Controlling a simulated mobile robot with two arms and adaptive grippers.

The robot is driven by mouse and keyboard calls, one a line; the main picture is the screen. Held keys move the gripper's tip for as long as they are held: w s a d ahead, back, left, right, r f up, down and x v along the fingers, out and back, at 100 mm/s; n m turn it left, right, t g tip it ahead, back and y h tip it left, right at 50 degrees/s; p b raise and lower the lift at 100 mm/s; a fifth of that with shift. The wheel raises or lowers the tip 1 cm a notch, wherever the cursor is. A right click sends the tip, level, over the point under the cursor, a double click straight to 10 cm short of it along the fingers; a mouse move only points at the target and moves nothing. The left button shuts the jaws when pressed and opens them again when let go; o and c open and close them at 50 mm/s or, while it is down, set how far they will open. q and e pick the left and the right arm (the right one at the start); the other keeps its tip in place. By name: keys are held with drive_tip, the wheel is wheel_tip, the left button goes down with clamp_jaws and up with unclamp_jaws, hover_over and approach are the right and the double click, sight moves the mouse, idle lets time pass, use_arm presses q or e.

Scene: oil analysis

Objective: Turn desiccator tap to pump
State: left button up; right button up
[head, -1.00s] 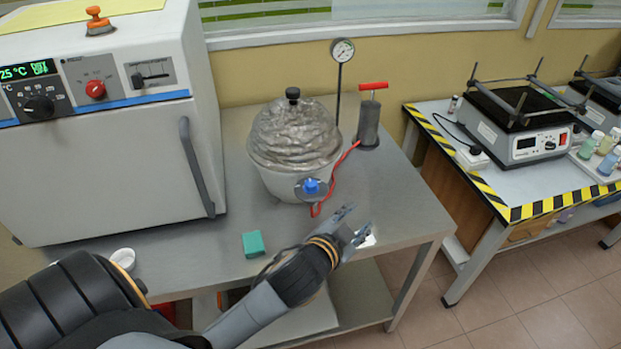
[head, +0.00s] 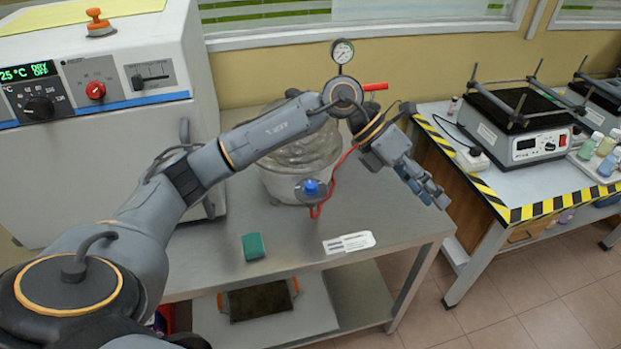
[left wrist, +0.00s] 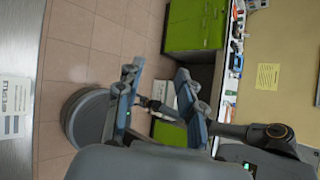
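The desiccator (head: 283,186) stands on the steel table, its lid mostly hidden behind my left arm. Its blue tap (head: 311,187) faces front and is clear of the gripper; which way it points is too small to tell. A red hose (head: 334,178) runs from near the tap towards the pump. Only the pump's red handle (head: 375,87) shows clearly above my arm. My left gripper (head: 437,198) is right of the tap, near the table's right edge, pointing down and right. In the left wrist view its fingers (left wrist: 160,82) are apart with nothing between them. My right gripper is not in view.
A gauge (head: 342,51) stands behind the arm. An oven (head: 100,150) is at the left. A green block (head: 253,246) and a white label (head: 348,243) lie on the table (head: 300,257).

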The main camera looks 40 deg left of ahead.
use_arm(q)
drive_tip(key=w+a+y, duration=0.2)
drive_tip(key=a+y, duration=0.3)
drive_tip(key=a, duration=0.7)
drive_tip(key=n+g+y, duration=0.1)
drive_tip(key=n+y, duration=0.1)
drive_tip(key=y, duration=0.3)
approach(311, 184)
drive_tip(key=f+p, duration=0.1)
drive_tip(key=f, duration=0.7)
drive_tip(key=shift+s+d+f+p, duration=0.15)
drive_tip(key=shift+d+f+p, duration=0.1)
drive_tip(key=shift+f+p, duration=0.15)
drive_tip(key=shift+r, duration=0.1)
clamp_jaws()
